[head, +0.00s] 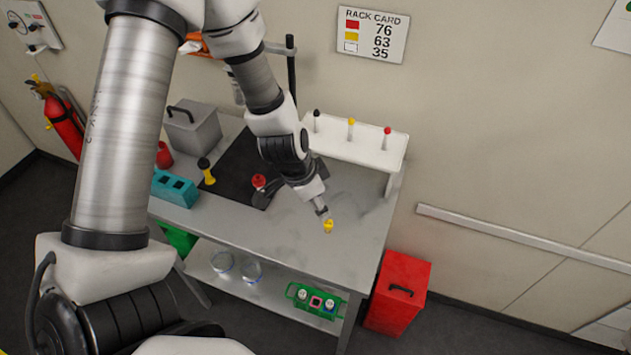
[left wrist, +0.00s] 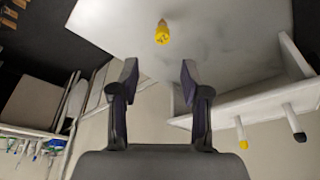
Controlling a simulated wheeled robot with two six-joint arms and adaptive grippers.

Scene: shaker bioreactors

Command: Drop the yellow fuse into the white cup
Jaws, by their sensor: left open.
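A small yellow piece, which looks like the yellow fuse (head: 328,226), is at the front right part of the grey table. It also shows in the left wrist view (left wrist: 162,34), beyond the fingertips and centred between them. My left gripper (head: 320,208) is just above and beside it in the head view. In the left wrist view its two fingers (left wrist: 159,72) are apart with nothing between them. I cannot make out a white cup for certain. My right gripper is not in view.
A white rack (head: 350,145) with black, yellow and red pegs stands at the table's back right. A teal block (head: 174,188), a grey box (head: 192,130) and a red-topped piece (head: 259,181) are further left. Clear vessels (head: 251,272) and a green tray (head: 297,297) sit on the lower shelf.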

